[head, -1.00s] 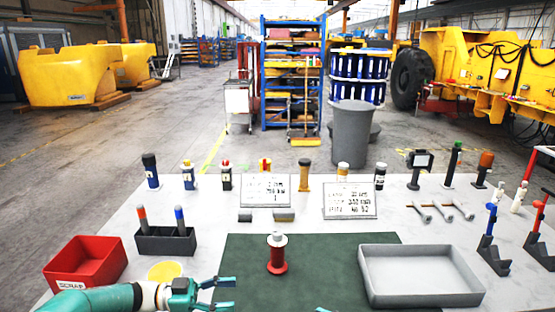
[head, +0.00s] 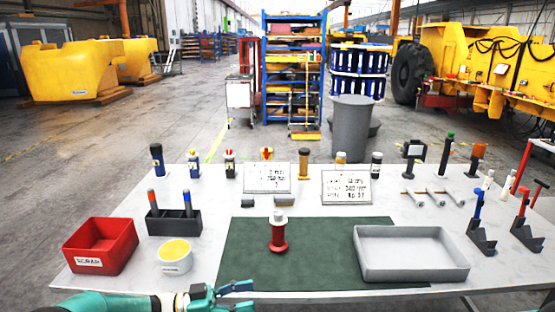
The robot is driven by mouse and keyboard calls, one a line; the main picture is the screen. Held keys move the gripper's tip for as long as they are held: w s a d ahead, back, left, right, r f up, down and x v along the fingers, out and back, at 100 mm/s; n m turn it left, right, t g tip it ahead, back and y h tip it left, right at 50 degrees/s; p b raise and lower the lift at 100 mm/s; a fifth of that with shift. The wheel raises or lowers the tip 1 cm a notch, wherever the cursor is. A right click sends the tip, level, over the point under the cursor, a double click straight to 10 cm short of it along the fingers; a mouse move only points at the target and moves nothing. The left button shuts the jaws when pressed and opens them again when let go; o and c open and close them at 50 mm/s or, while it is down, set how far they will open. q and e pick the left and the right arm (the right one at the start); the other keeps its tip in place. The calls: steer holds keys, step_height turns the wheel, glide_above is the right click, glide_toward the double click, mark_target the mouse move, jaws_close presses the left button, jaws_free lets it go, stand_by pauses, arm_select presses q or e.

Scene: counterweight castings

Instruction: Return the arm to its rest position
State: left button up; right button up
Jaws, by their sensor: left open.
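My left arm comes in along the bottom edge of the head view. Its teal left gripper (head: 244,297) has its fingers apart with nothing between them. It is at the table's front edge, below and left of a red spool-like part with a pale top (head: 278,232). That part stands upright on the dark green mat (head: 330,268), apart from the gripper. My right gripper does not show.
A red scrap bin (head: 103,263), a white tub with yellow contents (head: 175,256) and a dark holder (head: 175,224) stand at the left. A grey tray (head: 412,274) is at the right. Signs, bottles and tools line the back. The mat's front left is clear.

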arm_select(q)
step_height(320, 180, down, 16)
steer(key=s+r+n+t+y, duration=0.1)
steer(key=s+n+t+y, duration=0.1)
steer(key=n+t+y, duration=0.95)
steer(key=s+a+f+n+g+y, duration=0.1)
steer(key=s+f+g, duration=0.5)
steer(key=s, duration=0.6)
steer(key=s+a+f+n+g+y, duration=0.2)
steer(key=s+f+g, duration=0.5)
steer(key=s, duration=0.6)
steer(key=shift+a+f+n, duration=0.4)
steer(key=shift+a+n, duration=0.4)
steer(key=shift+n, duration=0.25)
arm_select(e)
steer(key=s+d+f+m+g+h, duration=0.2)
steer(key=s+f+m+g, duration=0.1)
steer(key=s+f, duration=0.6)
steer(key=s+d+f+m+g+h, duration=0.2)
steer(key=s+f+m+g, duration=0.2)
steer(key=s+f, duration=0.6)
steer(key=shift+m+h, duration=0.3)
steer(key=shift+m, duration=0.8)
